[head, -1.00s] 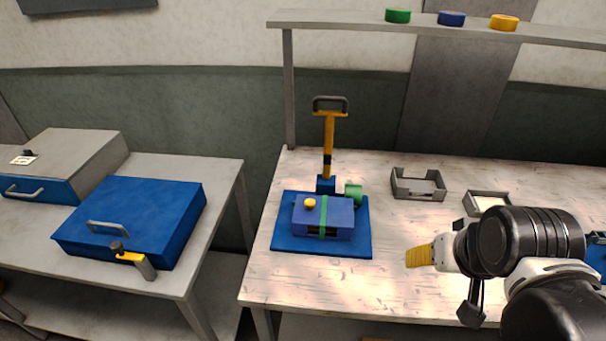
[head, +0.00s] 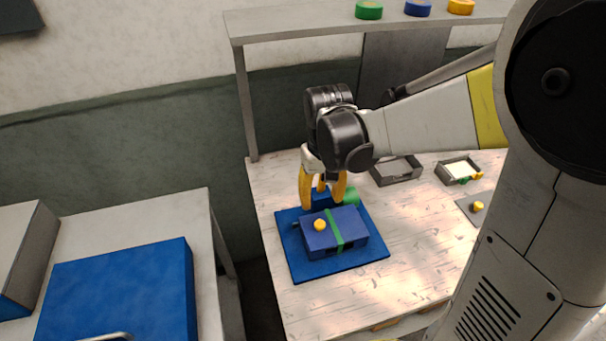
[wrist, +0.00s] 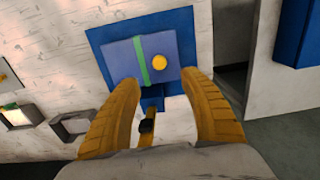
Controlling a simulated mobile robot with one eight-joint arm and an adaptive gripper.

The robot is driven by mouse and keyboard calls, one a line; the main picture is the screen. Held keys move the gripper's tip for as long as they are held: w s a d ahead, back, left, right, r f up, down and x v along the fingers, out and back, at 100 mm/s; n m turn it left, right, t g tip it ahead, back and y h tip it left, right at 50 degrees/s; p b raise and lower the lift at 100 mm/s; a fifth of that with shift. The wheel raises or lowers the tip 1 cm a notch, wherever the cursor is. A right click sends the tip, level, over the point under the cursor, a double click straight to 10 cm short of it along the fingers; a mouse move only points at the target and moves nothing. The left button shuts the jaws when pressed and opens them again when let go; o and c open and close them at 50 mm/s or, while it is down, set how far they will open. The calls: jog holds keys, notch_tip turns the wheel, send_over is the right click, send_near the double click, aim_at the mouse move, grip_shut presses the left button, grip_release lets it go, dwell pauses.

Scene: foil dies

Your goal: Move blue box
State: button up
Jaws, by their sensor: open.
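A blue box (head: 318,238) with a green strap and a yellow knob lies on a blue mat (head: 290,217) on the workbench. In the wrist view the box (wrist: 124,60) is just ahead of the fingertips. My gripper (head: 322,201) is open, with its yellow fingers pointing down above the far edge of the mat, behind the box. Its fingers (wrist: 163,88) are apart in the wrist view, and a yellow handle (wrist: 148,133) with a black part shows between them. My gripper partly hides the blue block behind the box.
A larger blue case (head: 120,290) is on the grey table at left, across a gap. A green piece (head: 351,197) stands behind the box. Grey trays (head: 397,170) are at right. A shelf (head: 300,22) above holds green, blue and yellow rolls. The bench front is clear.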

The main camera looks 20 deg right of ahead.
aim_at(320, 223)
jog(key=shift+d, duration=0.1)
notch_tip(320, 223, down, 11)
jog(key=b, duration=0.3)
jog(key=shift+r, duration=0.15)
jog(key=shift+c, duration=0.2)
grip_shut()
